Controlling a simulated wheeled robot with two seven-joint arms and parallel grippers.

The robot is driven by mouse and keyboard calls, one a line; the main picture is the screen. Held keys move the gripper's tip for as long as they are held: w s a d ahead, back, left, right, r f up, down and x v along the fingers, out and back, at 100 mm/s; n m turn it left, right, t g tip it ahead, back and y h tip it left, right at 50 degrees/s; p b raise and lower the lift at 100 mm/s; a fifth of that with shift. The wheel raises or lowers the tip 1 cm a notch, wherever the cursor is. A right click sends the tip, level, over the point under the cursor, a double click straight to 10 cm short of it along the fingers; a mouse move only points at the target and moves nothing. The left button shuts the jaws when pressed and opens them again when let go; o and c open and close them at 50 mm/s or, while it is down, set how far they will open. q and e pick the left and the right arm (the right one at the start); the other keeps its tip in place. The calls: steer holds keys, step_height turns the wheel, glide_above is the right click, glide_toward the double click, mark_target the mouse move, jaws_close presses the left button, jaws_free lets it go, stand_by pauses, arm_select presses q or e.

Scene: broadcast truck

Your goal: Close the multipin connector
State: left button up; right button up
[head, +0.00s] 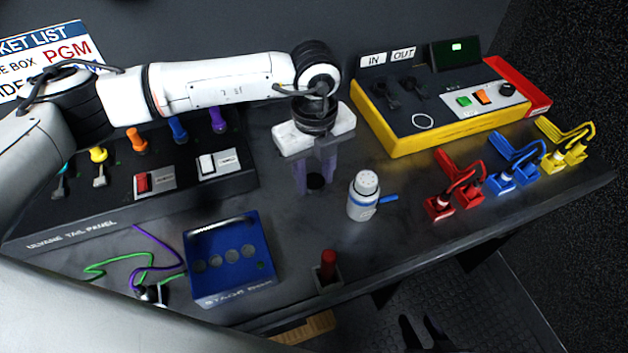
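The multipin connector appears to be the grey-white cylinder (363,203) with a pitted round top, standing upright right of the table's middle. A blue lever (388,199) sticks out from its right side. My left gripper (315,178) points down, left of the cylinder and apart from it. Its see-through purplish fingers are spread. Two dark prongs at the bottom edge look like my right gripper (422,326), apart and empty, below the table's front edge.
A blue stage box (232,282) and a red-topped peg (328,265) stand in front. Red (455,190), blue (513,165) and yellow (566,143) latches stand at right, below a yellow-edged console (440,128). The tail panel (60,225) lies left, with loose green and purple cables (140,262).

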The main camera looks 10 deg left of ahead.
mark_target(315, 182)
stand_by(0.3)
arm_select(q)
step_height(315, 182, up, 10)
steer(key=shift+r+b, duration=0.1)
steer(key=shift+b, duration=0.4)
